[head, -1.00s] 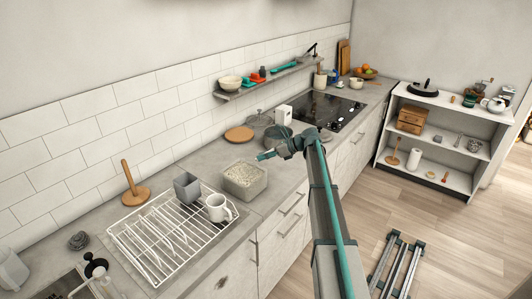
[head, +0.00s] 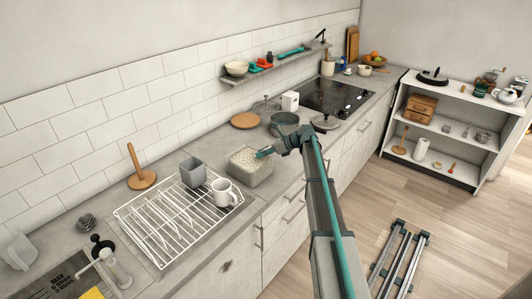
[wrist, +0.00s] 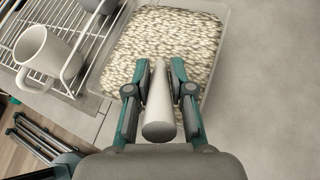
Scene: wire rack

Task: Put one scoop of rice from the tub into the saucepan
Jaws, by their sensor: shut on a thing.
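The clear tub (head: 262,179) of white rice (head: 243,160) stands on the counter right of the dish rack. Its rice (wrist: 160,35) fills the top of the wrist view. My gripper (head: 264,153) is at the tub's right side, over the rice. In the wrist view my gripper (wrist: 160,90) is shut on a pale, round handle (wrist: 159,115), seemingly the scoop's. The handle points toward the rice; I cannot see a scoop bowl or tell whether it is in the rice. A grey saucepan (head: 284,125) stands behind the tub, toward the hob.
A white dish rack (head: 165,238) holds a grey cup (head: 193,174) and a white mug (head: 223,191), close left of the tub. A lid (head: 325,123) lies right of the saucepan. A round wooden board (head: 245,120) lies behind. The black hob (head: 336,97) is farther back.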

